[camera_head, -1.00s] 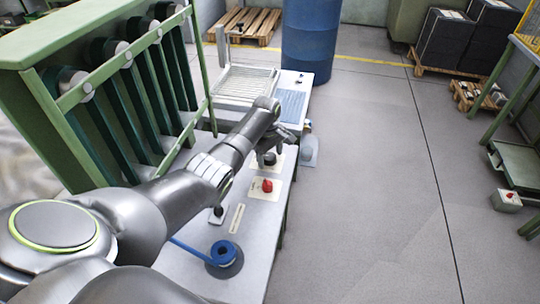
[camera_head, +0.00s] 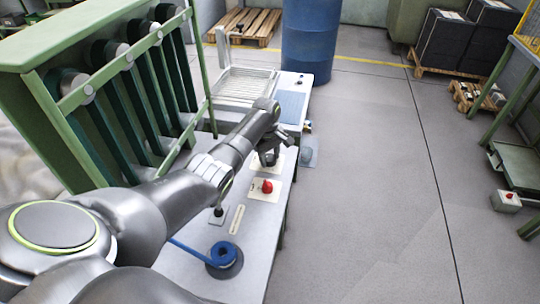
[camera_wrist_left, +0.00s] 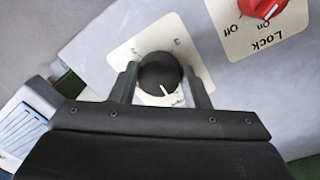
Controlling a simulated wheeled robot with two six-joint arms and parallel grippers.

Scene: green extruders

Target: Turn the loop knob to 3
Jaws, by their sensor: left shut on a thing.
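The black round knob (camera_wrist_left: 159,70) sits on a white plate (camera_wrist_left: 124,52) in the left wrist view. The knob's white pointer line faces down and slightly right, toward that label, away from the 3. My left gripper (camera_wrist_left: 161,76) has one finger on each side of the knob and is shut on it. In the head view, my left gripper (camera_head: 268,158) is at the knob on the grey bench, and its fingers partly hide it.
A red knob (camera_head: 267,186) on a plate marked Lock is close by, and it also shows in the left wrist view (camera_wrist_left: 264,7). A green frame (camera_head: 75,120) stands left.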

